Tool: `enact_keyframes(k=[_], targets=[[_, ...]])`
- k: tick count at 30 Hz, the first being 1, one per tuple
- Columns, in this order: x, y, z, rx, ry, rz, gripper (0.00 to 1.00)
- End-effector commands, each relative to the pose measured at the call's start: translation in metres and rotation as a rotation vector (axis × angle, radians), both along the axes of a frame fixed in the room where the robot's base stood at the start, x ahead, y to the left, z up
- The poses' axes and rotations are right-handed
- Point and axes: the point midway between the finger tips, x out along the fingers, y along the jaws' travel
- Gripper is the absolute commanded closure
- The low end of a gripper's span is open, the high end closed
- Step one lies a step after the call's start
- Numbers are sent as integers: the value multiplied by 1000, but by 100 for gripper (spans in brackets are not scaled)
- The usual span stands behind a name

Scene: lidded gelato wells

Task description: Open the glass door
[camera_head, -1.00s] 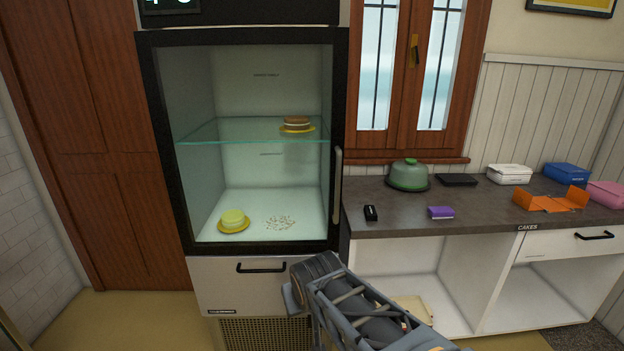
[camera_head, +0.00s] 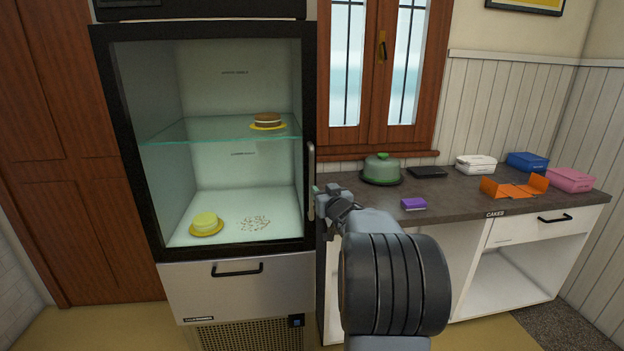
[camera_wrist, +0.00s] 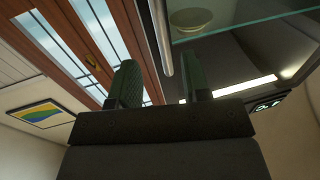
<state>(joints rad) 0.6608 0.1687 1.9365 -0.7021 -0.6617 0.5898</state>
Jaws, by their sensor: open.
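The glass door (camera_head: 306,226) of the black-framed display fridge is shut. Its upright metal handle (camera_head: 311,178) runs along the right edge. My gripper (camera_head: 322,198) is at the lower part of the handle, with its fingers small and partly hidden by my wrist. In the wrist view, my gripper (camera_wrist: 161,80) is open, one dark green finger on each side. The handle (camera_wrist: 163,38) shows in the space between the two fingertips there. I cannot tell whether a finger touches it.
Inside stand a brown cake (camera_head: 267,119) on the glass shelf and a yellow cake (camera_head: 205,221) below. A counter (camera_head: 455,197) on the right holds a green domed dish (camera_head: 381,168), a purple box (camera_head: 413,203) and several other boxes. A drawer (camera_head: 237,289) is under the door.

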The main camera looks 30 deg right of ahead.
Motion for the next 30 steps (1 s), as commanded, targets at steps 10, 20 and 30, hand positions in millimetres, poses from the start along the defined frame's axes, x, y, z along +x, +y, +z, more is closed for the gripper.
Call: enact_keyframes(k=[10,20,30], targets=[[64,-16,1,1,3,0,57],[95,-24,1,0,2,0,57],[98,-25,0,1,2,-1,57]])
